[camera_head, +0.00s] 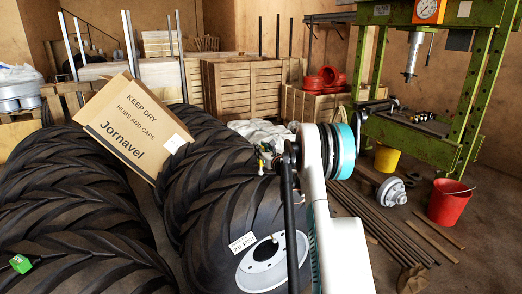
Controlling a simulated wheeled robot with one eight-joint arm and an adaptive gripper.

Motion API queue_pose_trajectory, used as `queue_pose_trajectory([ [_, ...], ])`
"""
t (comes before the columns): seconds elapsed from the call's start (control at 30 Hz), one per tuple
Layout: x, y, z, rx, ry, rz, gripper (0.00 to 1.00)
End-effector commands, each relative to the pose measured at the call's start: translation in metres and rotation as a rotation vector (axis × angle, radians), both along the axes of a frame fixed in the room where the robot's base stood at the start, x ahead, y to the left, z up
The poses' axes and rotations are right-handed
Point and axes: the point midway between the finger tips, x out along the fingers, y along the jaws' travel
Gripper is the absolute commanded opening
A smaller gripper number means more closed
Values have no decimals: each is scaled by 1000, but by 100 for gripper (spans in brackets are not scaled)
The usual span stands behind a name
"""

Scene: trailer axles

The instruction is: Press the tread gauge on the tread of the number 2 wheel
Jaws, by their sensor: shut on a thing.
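Several large black tyres with deep chevron treads fill the left and middle. The wheel in the middle (224,205) has a white hub (268,262) and a white tag (242,242), whose print I cannot read surely; I cannot tell which wheel is number 2. My white arm with black and teal rings rises just right of this wheel. Small dark and coloured parts show left of the arm, by the tyre's upper edge; I cannot make out gripper fingers or the tread gauge there. A small green thing (20,263) with a white mark lies on the left tyre's tread.
A tilted cardboard box (132,128) marked Jornavel leans on the tyres. Wooden crates (240,88) stand behind. At right are a green press frame (485,85), a red bucket (448,202), a yellow bucket (387,158), a loose hub (391,192) and long bars (372,222) on the floor.

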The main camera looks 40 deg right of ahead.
Motion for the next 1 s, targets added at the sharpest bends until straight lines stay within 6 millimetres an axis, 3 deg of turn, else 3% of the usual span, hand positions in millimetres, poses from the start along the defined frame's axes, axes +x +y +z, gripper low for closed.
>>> queue_pose_trajectory([
  [0.27, 0, 0, 3, 0, 0, 0, 0],
  [1.0, 0, 0, 42, 0, 0, 0, 0],
])
